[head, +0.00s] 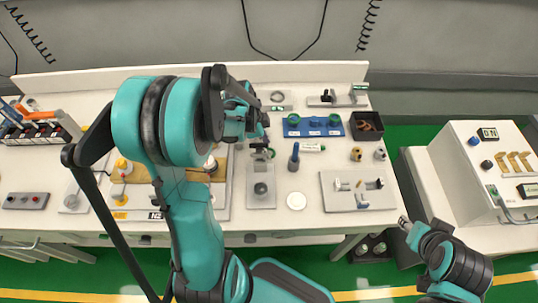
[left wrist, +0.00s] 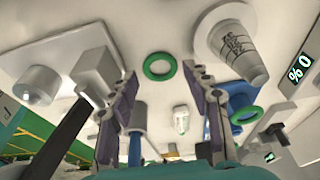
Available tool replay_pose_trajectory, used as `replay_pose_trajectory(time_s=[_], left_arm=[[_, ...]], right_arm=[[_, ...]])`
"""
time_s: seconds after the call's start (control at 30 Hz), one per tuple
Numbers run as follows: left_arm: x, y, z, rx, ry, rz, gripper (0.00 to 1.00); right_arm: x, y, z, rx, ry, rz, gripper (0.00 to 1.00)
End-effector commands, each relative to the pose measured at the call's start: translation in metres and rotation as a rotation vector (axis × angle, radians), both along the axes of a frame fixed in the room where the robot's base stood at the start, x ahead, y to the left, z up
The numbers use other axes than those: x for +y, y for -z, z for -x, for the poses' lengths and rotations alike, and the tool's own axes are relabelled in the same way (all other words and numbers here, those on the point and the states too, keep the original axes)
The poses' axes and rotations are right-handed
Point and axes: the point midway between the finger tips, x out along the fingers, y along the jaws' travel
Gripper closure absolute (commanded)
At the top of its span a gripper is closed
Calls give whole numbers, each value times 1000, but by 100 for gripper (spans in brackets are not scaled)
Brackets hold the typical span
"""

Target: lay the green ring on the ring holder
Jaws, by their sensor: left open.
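In the left wrist view a green ring (left wrist: 160,67) lies on a white surface, beyond and between my left fingertips. A second green ring (left wrist: 246,114) shows beside a blue part to the right. My left gripper (left wrist: 157,80) is open, its two dark fingers apart with nothing between them. In the head view my left gripper (head: 262,125) is over the middle of the bench, and my own arm hides much of what is beneath. I cannot tell which thing is the ring holder. My right gripper (head: 405,222) is off the bench's front right corner; its finger state is unclear.
A blue tray (head: 327,131) and a dark bin (head: 367,122) stand at the bench's right. A blue-handled tool (head: 294,157) stands upright near my left gripper. A cart with a display (head: 487,134) stands right.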

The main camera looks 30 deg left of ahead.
Motion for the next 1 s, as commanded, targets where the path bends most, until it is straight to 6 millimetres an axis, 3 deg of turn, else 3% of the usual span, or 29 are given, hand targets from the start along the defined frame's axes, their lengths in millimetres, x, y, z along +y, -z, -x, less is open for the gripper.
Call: replay_pose_trajectory(time_s=[0.1, 0.3, 0.33, 0.4, 0.43, 0.73, 0.87, 1.0], left_arm=[[-4, 16, -3, 0, 2, 0, 51], [-4, 16, -3, 0, 1, 0, 51], [-4, 16, -3, 0, 1, 0, 54], [-4, 16, -3, 0, 1, 0, 72], [-4, 16, -3, 0, 0, 0, 75], [-4, 15, -3, 0, 0, 0, 79], [-4, 5, -3, 0, 0, 0, 79], [-4, -22, -2, 0, 0, 0, 79]], right_arm=[[0, 8, 0, 0, 0, 0, 60], [0, 7, 0, 0, 0, 0, 60], [0, 7, 0, 0, 0, 0, 60], [0, 7, 0, 0, 0, 0, 60], [0, 7, 0, 0, 0, 0, 60], [0, 7, 0, 0, 0, 0, 60], [0, 2, 0, 0, 0, 0, 60], [0, -11, 0, 0, 0, 0, 60]])
